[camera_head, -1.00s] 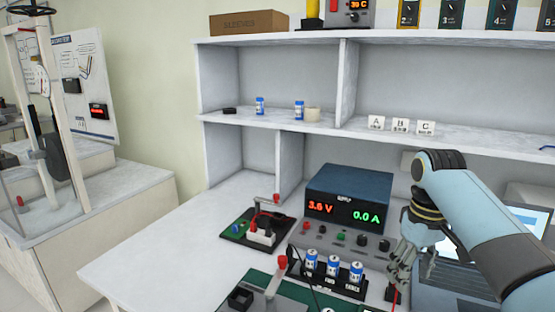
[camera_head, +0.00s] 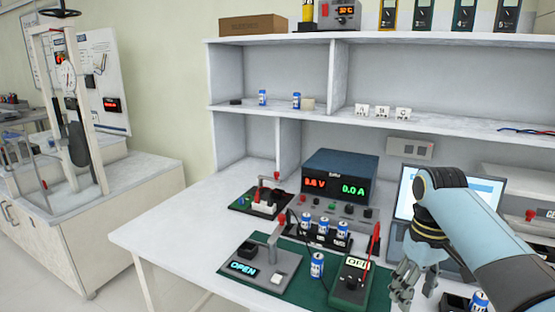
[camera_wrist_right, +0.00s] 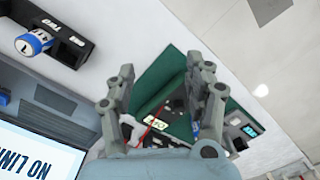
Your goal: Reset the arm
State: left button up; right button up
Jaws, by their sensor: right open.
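My right arm comes in from the right in the head view. Its gripper (camera_head: 405,285) hangs over the right part of the bench, just right of the green mat (camera_head: 311,292) and in front of the laptop (camera_head: 401,212). In the right wrist view the gripper (camera_wrist_right: 160,95) has its two fingers spread apart with nothing between them. A dark green multimeter (camera_head: 350,282) with a red probe stands on the mat, left of the gripper. My left gripper does not show.
A power supply (camera_head: 340,177) showing red and green digits stands behind a rack of blue cells (camera_head: 325,229). The bench's left part (camera_head: 185,222) is clear.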

jog(key=s+d+f+g+b, duration=0.2)
jog(key=s+f+g+b, duration=0.2)
jog(key=s+f, duration=2.25)
jog(key=s+d+f+m+t+b, duration=0.1)
jog(key=s+f, duration=0.5)
jog(key=s, duration=0.3)
jog(key=s+d+f+m+t+b, duration=0.1)
jog(key=s+f+b, duration=0.1)
jog(key=s+f, duration=0.55)
jog(key=s+d+f+t+b, duration=0.1)
jog(key=s+f, duration=0.4)
jog(key=s, duration=0.6)
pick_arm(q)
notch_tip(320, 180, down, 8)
pick_arm(e)
jog(key=shift+w+a+f+m+t+h, duration=0.2)
jog(key=shift+w+t, duration=0.4)
jog(key=shift+w, duration=0.6)
jog(key=shift+w+a+r+m+t+h, duration=0.1)
jog(key=shift+w+m+t+h, duration=0.15)
jog(key=shift+w+t, duration=0.65)
